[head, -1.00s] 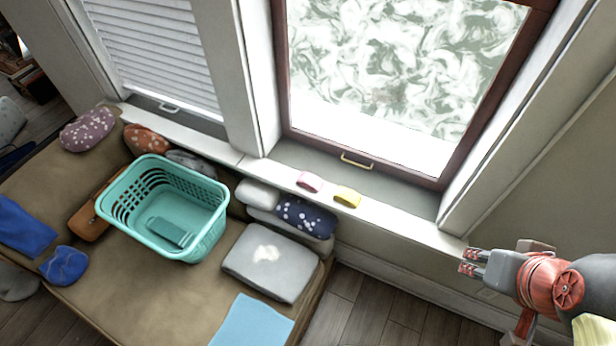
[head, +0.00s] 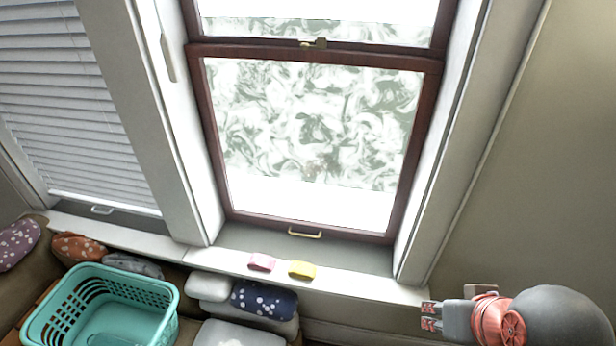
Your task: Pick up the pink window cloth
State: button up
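The pink window cloth (head: 262,262) is a small folded piece lying on the white window sill (head: 360,284), below the brown-framed window. A similar yellow cloth (head: 302,270) lies just to its right, with a small gap between them. My gripper (head: 428,317) is at the lower right, in front of the wall and well to the right of both cloths. Its fingers point left and two fingertips show apart, with nothing seen between them. Nothing covers the pink cloth.
A teal basket (head: 150,290), a dark blue dotted cushion (head: 264,299) and a white cushion (head: 208,286) sit below the sill at the left. The window (head: 310,130) has a brass handle (head: 305,234) behind the cloths. The sill between the yellow cloth and my gripper is clear.

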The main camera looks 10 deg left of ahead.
aim_at(257, 262)
jog(key=i+u, duration=0.45)
jog(key=i+l+u, duration=0.4)
jog(key=i, duration=0.25)
jog(key=i+j, duration=0.05)
jog(key=j, duration=0.05)
